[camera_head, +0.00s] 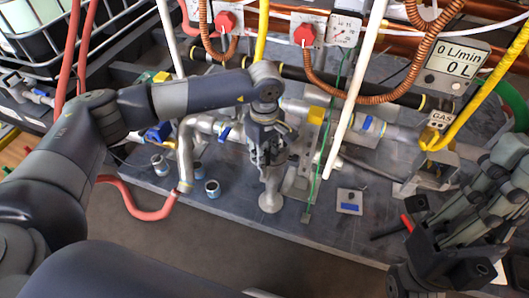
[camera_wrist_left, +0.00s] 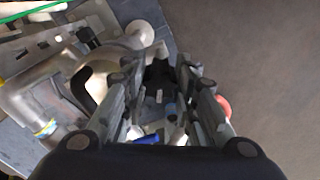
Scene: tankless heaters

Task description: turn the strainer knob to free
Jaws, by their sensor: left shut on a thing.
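My left gripper (camera_head: 268,150) points down at the pipework in the middle of the head view. Its fingers (camera_wrist_left: 160,85) are closed around a dark part, which I take to be the strainer knob (camera_wrist_left: 158,72), in the left wrist view. The fingers hide most of the knob, and its turn position cannot be read. A silver fitting with a flared lower end (camera_head: 271,196) shows just below the gripper. My right gripper (camera_head: 428,232) is at the right, apart from the pipework; its jaw opening is unclear.
Silver pipes with blue valve handles (camera_head: 157,132) lie to the left. A yellow-topped valve (camera_head: 436,146) and a flow display (camera_head: 452,62) are at the right. Hoses hang across the back. Small loose cups (camera_head: 212,188) stand on the grey slab (camera_head: 330,228); the floor in front is clear.

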